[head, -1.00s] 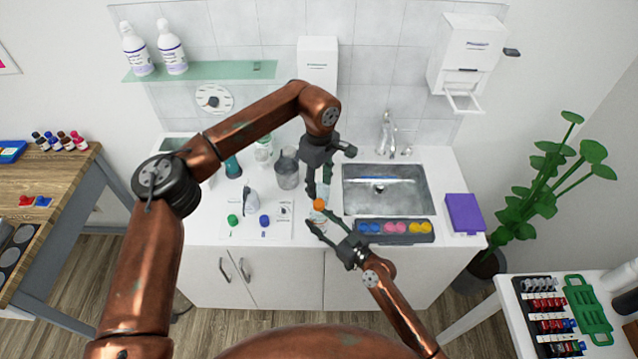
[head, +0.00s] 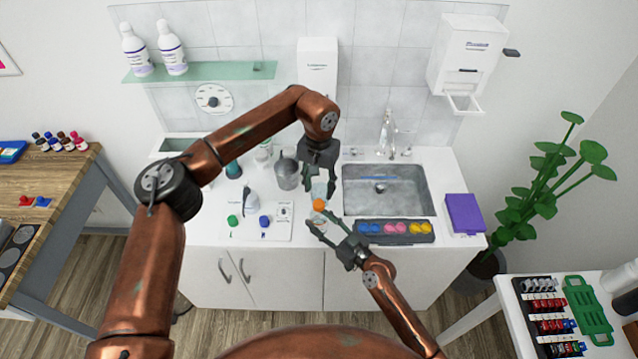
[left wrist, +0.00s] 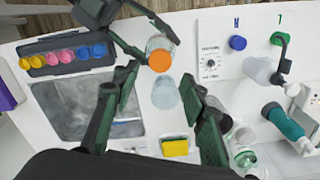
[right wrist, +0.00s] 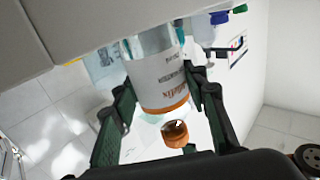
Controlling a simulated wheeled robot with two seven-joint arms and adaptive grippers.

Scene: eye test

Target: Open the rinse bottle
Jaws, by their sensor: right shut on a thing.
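The rinse bottle (head: 319,221) is a small clear bottle with a white label, near the counter's front edge. Its orange cap (head: 319,205) sits at its top; the cap also shows in the left wrist view (left wrist: 160,61) and the right wrist view (right wrist: 176,136). My right gripper (head: 322,228) is shut around the bottle body; the label (right wrist: 160,82) shows between its fingers. My left gripper (head: 321,184) is open and empty, above and behind the cap, apart from it. In the left wrist view the cap lies just beyond its spread fingers.
A clear glass (left wrist: 165,93) stands behind the bottle, and a grey jug (head: 287,172) is to the left. The sink (head: 388,206) and a dark tray of coloured pods (head: 396,238) are to the right.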

